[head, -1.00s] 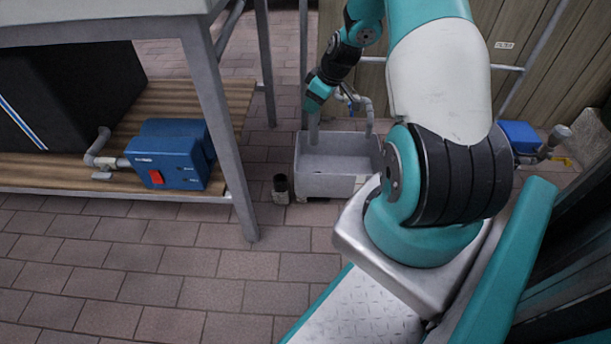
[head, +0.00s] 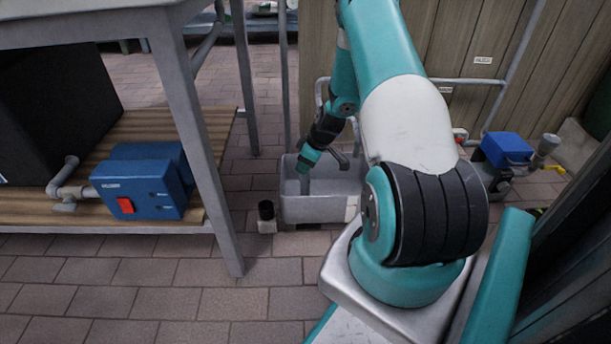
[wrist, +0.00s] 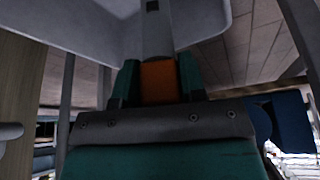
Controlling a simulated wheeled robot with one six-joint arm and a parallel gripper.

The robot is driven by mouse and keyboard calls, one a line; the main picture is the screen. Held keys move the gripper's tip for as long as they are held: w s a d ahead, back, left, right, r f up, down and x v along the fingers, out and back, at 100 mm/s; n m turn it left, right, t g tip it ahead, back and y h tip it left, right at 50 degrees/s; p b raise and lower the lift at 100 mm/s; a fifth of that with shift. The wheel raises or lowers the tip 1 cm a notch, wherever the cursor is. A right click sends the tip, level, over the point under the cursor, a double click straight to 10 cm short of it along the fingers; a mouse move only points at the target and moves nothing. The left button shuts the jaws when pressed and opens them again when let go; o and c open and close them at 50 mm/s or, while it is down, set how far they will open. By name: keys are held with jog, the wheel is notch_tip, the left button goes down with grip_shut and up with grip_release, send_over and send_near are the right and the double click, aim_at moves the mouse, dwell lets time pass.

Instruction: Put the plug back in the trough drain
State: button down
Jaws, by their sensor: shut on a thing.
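The grey trough (head: 318,209) stands on the paved floor beyond my base, and its pale wall also fills the top of the wrist view (wrist: 95,32). My gripper (head: 306,172) reaches down into the left part of the trough. In the wrist view my gripper (wrist: 158,82) is shut on an orange block, which appears to be the plug's grip (wrist: 157,84). A grey shaft (wrist: 156,35) runs on from it towards the trough; it also shows below the gripper in the head view (head: 305,185). The shaft's far end and the drain cannot be made out.
A small black cylinder on a pale block (head: 266,213) stands just left of the trough. A grey-legged table (head: 190,120) with a blue pump (head: 145,182) on its lower shelf is at left. A wooden wall (head: 460,50) and pipes are behind; another blue unit (head: 507,148) is at right.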

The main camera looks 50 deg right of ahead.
notch_tip(320, 180, down, 3)
jog(key=shift+f+b, duration=0.2)
jog(key=shift+b, duration=0.45)
jog(key=shift+f, duration=0.35)
jog(key=c, duration=0.7)
grip_release()
jog(key=shift+r, duration=0.1)
jog(key=p+v, duration=0.7)
jog(key=v, duration=0.5)
jog(key=shift+r, duration=0.35)
